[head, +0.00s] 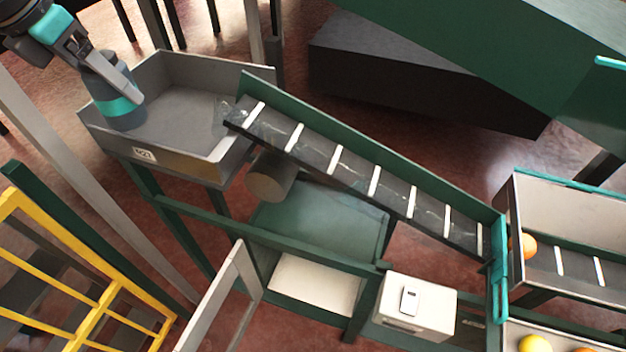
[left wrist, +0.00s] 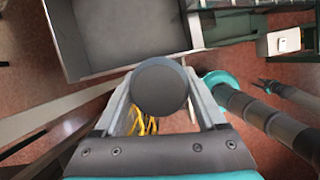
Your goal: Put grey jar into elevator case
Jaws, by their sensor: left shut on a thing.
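The grey jar (head: 100,72) is a dark cylinder with a teal band, held upright in my left gripper (head: 130,92) at the upper left of the head view. It overlaps the left end of the grey elevator case (head: 134,157), an open metal bin labelled M27; I cannot tell how far it is above the floor of the case. In the left wrist view the round jar end (left wrist: 160,88) sits between the fingers of my left gripper (left wrist: 160,100), overlapping the edge of the case (left wrist: 125,72). What seems to be my right gripper (left wrist: 268,86) shows small, its jaws unclear.
A dark conveyor (head: 373,180) with white slats slopes down right from the case. A white box (head: 415,303) stands on the green frame. An orange (head: 528,245) lies in the right-hand bin (head: 560,212). A yellow railing (head: 95,300) is at lower left.

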